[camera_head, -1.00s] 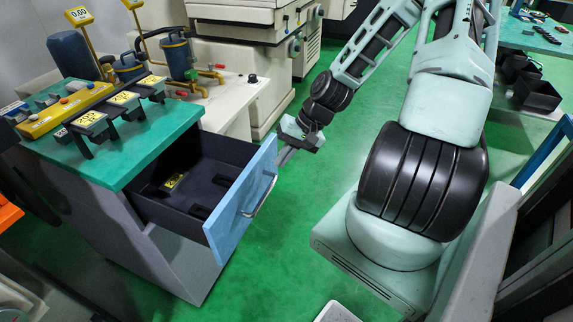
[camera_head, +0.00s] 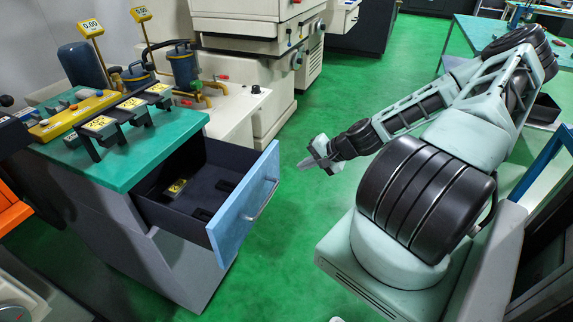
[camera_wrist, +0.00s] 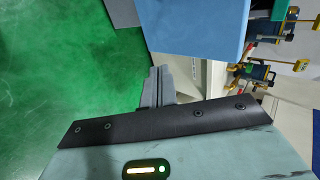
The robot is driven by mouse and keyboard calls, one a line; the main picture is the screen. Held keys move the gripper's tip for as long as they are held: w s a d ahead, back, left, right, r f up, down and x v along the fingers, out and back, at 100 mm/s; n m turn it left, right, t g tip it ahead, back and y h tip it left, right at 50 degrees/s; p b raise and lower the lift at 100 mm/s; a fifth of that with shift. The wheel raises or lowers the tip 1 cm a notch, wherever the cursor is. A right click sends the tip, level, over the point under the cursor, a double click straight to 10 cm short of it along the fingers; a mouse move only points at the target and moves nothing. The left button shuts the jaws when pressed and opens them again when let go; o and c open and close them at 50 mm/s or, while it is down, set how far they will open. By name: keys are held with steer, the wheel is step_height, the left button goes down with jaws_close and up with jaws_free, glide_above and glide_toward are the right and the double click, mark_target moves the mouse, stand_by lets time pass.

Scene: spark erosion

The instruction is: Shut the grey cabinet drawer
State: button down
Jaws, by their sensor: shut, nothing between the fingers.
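The grey cabinet (camera_head: 165,255) stands at the left under a green top. Its drawer (camera_head: 240,208) is pulled out well to the right, with a blue front and a metal bar handle (camera_head: 262,203). A small yellow-labelled item (camera_head: 177,187) and dark pieces lie inside the drawer. My gripper (camera_head: 303,165) is to the right of the blue front, apart from it, over the green floor. In the wrist view my gripper's fingers (camera_wrist: 158,84) are together and empty. The blue drawer front (camera_wrist: 195,25) fills the upper middle of that view; its handle is not seen there.
The green cabinet top (camera_head: 150,145) carries a yellow bar (camera_head: 70,118) and several black holders with yellow labels. Cream machines (camera_head: 240,60) stand behind. The green floor between the drawer and my base is clear. A green table (camera_head: 490,35) is at the back right.

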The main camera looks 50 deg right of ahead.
mark_target(278, 169)
steer(key=w, duration=0.1)
steer(key=w+a+f, duration=0.1)
steer(key=w, duration=0.1)
steer(key=w+a+f+p, duration=0.1)
steer(key=shift+w, duration=0.4)
steer(key=shift+w+a+f, duration=0.1)
steer(key=shift+w+a, duration=0.05)
steer(key=shift+w, duration=0.45)
